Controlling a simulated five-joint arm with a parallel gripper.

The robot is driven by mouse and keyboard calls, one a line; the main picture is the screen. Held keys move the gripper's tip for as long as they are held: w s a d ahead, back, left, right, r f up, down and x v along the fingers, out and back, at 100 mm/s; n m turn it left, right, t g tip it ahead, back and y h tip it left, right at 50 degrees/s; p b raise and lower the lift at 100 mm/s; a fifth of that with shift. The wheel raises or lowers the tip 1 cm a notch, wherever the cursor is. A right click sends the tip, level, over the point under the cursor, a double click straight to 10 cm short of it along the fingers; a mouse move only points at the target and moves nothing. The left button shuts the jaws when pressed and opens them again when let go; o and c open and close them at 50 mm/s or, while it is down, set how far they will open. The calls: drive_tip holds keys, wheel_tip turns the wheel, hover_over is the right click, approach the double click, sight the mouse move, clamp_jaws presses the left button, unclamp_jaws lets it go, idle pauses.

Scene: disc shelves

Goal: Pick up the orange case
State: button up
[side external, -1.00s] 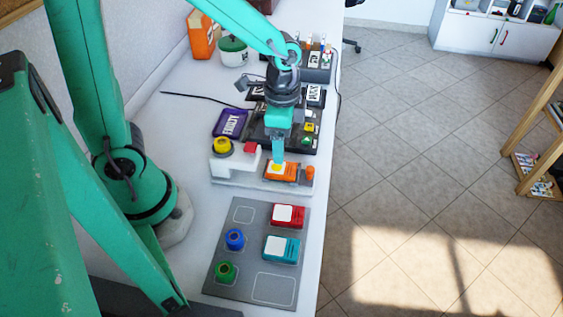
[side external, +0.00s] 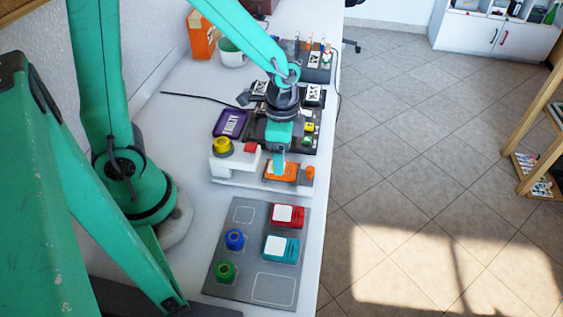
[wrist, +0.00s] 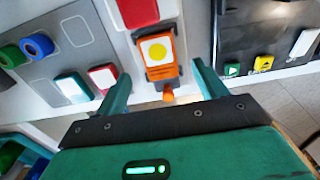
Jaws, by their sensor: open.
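The orange case (side external: 285,172) lies on a white stand (side external: 232,183), beside a small orange knob (side external: 310,172). In the wrist view the orange case (wrist: 160,55) has a white label with a yellow dot. My gripper (side external: 279,165) points down over the case, and its fingers hide part of it in the side view. In the wrist view my gripper (wrist: 158,85) is open, with one finger to each side of the case's near end. The fingers look apart from the case, and nothing is held. The exact height above it is hard to tell.
A grey mat (side external: 223,255) in front carries a red case (side external: 288,215), a teal case (side external: 282,248), a blue ring (side external: 235,239) and a green ring (side external: 225,271). A yellow knob (side external: 222,146) and red block (side external: 252,147) stand behind. A purple box (side external: 230,123) lies farther back.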

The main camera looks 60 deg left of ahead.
drive_tip(key=shift+f, duration=2.15)
drive_tip(key=c, duration=1.2)
drive_tip(key=shift+o, duration=0.2)
drive_tip(key=shift+r, duration=0.2)
drive_tip(key=shift+r, duration=0.8)
drive_tip(key=r, duration=0.2)
drive_tip(key=shift+s+d+r, duration=0.25)
drive_tip(key=shift+r, duration=0.05)
drive_tip(key=s+d+r, duration=0.6)
drive_tip(key=s+d, duration=0.1)
drive_tip(key=d, duration=0.1)
drive_tip(key=shift+s+r, duration=0.2)
